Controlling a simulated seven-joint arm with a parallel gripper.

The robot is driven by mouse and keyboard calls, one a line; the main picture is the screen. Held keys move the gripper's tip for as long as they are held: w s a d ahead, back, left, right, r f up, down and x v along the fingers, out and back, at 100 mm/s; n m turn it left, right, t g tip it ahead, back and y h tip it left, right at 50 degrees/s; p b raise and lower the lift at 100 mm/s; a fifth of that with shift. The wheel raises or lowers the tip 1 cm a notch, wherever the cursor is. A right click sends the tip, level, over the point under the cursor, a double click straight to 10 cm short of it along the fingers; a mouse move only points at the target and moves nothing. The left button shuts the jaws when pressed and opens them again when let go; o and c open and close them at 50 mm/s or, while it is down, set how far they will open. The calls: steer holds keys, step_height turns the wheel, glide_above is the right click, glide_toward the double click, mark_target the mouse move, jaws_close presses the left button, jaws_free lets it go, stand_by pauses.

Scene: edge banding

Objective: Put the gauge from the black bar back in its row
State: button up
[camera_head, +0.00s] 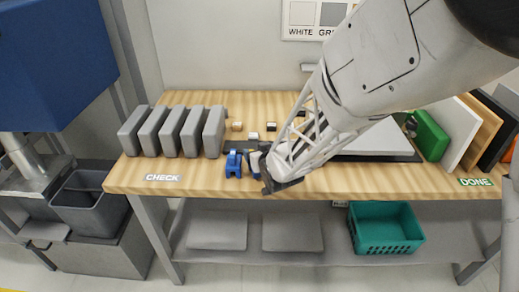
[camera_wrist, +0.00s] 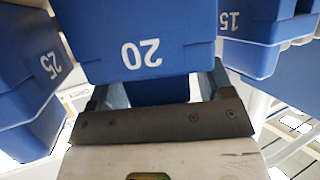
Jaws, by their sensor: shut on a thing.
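Blue gauges marked with white numbers fill the wrist view. The gauge marked 20 (camera_wrist: 150,45) is in the middle, with its lower part between the fingers of my gripper (camera_wrist: 158,88), which is shut on it. The gauge marked 25 (camera_wrist: 40,75) is to its left and the gauge marked 15 (camera_wrist: 258,30) to its right. In the head view, blue gauges (camera_head: 234,163) are at the bench's front edge, just left of my gripper (camera_head: 262,168). My wrist partly hides this spot.
Several grey blocks (camera_head: 170,132) stand at the left of the wooden bench (camera_head: 125,177). Small pale pieces (camera_head: 253,136) lie behind the gauges. A light panel (camera_head: 380,143) and upright boards (camera_head: 455,130) are at the right. A teal basket (camera_head: 385,230) is on the lower shelf.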

steer(key=shift+s+f, duration=0.15)
steer(key=shift+f, duration=0.65)
steer(key=o, duration=1)
steer(key=shift+r, duration=0.75)
steer(key=r, duration=0.8)
steer(key=shift+w+d, duration=0.1)
steer(key=shift+w, duration=0.2)
steer(key=shift+w+d+r+m+t+h, duration=0.15)
steer(key=shift+w+d+r+m+h, duration=0.5)
steer(key=shift+w+d, duration=2.7)
steer(key=shift+w+d+r+m+t+h, duration=0.2)
steer(key=shift+w+d+r+m+h, duration=0.5)
steer(key=shift+w+d, duration=2.65)
steer(key=shift+w+d+r+m+t+h, duration=0.25)
steer(key=shift+w+d+m+h, duration=0.65)
steer(key=shift+w+d, duration=2.45)
steer(key=shift+w+a+r, duration=0.1)
steer(key=shift+w+a, duration=0.45)
